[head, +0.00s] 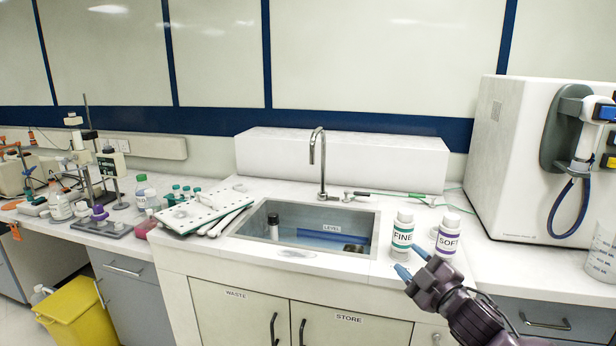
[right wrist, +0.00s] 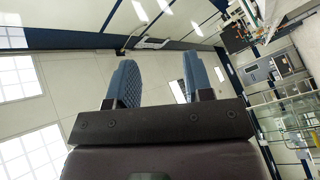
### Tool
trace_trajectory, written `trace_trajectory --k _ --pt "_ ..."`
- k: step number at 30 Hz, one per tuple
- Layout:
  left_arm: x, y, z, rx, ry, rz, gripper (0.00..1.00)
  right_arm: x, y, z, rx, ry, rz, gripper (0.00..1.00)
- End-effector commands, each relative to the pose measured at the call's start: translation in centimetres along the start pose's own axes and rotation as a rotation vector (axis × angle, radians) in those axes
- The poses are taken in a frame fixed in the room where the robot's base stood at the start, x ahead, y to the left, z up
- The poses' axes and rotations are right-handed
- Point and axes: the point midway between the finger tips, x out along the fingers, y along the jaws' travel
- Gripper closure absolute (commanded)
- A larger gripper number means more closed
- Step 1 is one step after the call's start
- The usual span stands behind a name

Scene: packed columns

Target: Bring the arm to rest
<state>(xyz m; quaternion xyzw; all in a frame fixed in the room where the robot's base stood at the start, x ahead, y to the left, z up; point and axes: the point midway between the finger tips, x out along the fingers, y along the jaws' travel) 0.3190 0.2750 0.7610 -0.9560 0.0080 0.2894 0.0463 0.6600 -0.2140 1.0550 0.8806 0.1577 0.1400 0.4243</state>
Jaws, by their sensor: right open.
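My right gripper (head: 412,263) is in front of the counter edge at the lower right of the head view, with blue fingers spread apart. In the right wrist view the two blue fingers (right wrist: 158,82) stand apart with nothing between them. Behind them are only wall panels and a distant part of the room. A white bottle labelled FINE (head: 403,231) and a white bottle labelled SOFT (head: 448,236) stand upright on the counter just beyond the gripper, apart from its fingers as far as I can tell. My left gripper is not in view.
A sink (head: 283,223) with a tap (head: 318,160) and a dark-capped container (head: 273,226) lies left of the bottles. A white perforated rack (head: 203,208) is at its left. A white machine (head: 530,150) stands at the right, and a beaker (head: 602,253) is near the right edge.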

Motion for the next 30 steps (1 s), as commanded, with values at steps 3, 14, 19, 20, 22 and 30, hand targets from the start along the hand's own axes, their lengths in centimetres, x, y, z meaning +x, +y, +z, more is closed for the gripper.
trace_trajectory --k 3,14,19,20,22,30 --pt "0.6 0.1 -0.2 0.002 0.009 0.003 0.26 -3.8 -4.8 2.5 0.202 -0.113 -0.019 0.53" --pt "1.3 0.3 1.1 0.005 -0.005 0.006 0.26 -16.4 -15.6 7.5 0.622 -0.425 -0.018 0.53" --pt "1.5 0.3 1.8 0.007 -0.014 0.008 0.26 -23.2 -19.8 9.1 0.746 -0.559 0.008 0.53" --pt "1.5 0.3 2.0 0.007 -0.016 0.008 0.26 -24.5 -20.6 9.4 0.763 -0.586 0.013 0.53" --pt "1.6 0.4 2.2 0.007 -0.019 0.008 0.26 -27.4 -22.3 10.0 0.799 -0.650 0.022 0.53" --pt "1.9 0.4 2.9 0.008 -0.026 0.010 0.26 -35.6 -27.2 10.8 0.874 -0.826 0.017 0.53"
